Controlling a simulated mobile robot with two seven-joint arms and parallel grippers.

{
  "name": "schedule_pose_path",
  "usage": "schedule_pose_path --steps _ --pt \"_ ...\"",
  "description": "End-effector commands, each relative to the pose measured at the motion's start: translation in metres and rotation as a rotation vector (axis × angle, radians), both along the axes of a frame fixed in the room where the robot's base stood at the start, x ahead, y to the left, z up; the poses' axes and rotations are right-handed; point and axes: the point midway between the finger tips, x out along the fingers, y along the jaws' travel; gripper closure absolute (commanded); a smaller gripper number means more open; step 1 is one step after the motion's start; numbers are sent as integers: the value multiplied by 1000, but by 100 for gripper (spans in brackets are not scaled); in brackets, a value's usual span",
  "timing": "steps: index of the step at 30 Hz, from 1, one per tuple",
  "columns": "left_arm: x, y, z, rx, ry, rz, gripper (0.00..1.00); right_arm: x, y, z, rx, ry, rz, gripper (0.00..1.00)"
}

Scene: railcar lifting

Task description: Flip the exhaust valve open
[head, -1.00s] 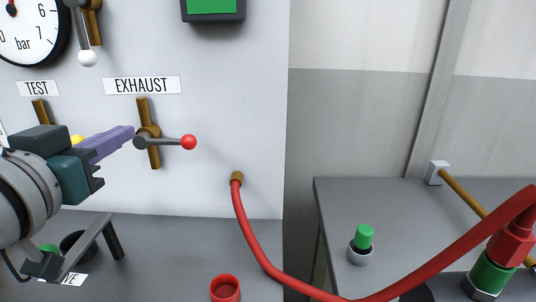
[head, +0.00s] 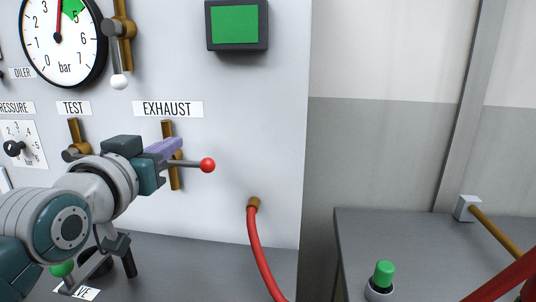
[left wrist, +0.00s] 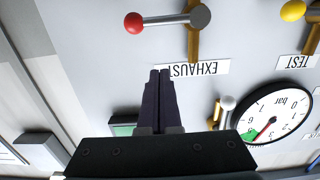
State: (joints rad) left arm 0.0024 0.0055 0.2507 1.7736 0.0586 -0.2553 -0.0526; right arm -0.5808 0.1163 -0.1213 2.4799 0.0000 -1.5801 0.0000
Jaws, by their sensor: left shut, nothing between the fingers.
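The exhaust valve is a brass pipe (head: 175,178) on the grey panel below the EXHAUST label (head: 168,109). Its grey lever (head: 190,164) lies about level and points right, ending in a red ball (head: 208,165). My left gripper (head: 178,145) is shut and empty, its purple fingertips over the upper part of the valve and partly hiding it and its hub. The upside-down left wrist view shows the lever (left wrist: 165,20), red ball (left wrist: 133,22) and hub (left wrist: 200,16), with the shut fingers (left wrist: 160,74) beside the label, apart from the lever. My right gripper is out of view.
The TEST valve (head: 74,130) is left of the exhaust valve, partly behind my left arm. A white-knobbed lever (head: 118,62) and gauge (head: 63,38) are above. A red hose (head: 260,250) hangs below right. The panel right of the red ball is clear.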

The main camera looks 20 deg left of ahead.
Motion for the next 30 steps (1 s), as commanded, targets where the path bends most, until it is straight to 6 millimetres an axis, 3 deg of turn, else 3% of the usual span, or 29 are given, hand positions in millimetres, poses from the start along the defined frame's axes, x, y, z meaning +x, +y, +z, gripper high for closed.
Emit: schedule_pose_path --steps 6,14,30 --pt "38 9 -8 0 4 0 100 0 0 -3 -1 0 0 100" --pt "42 10 -38 0 2 -1 100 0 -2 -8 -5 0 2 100" --pt "44 10 -43 17 4 -1 100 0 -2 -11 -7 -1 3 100"
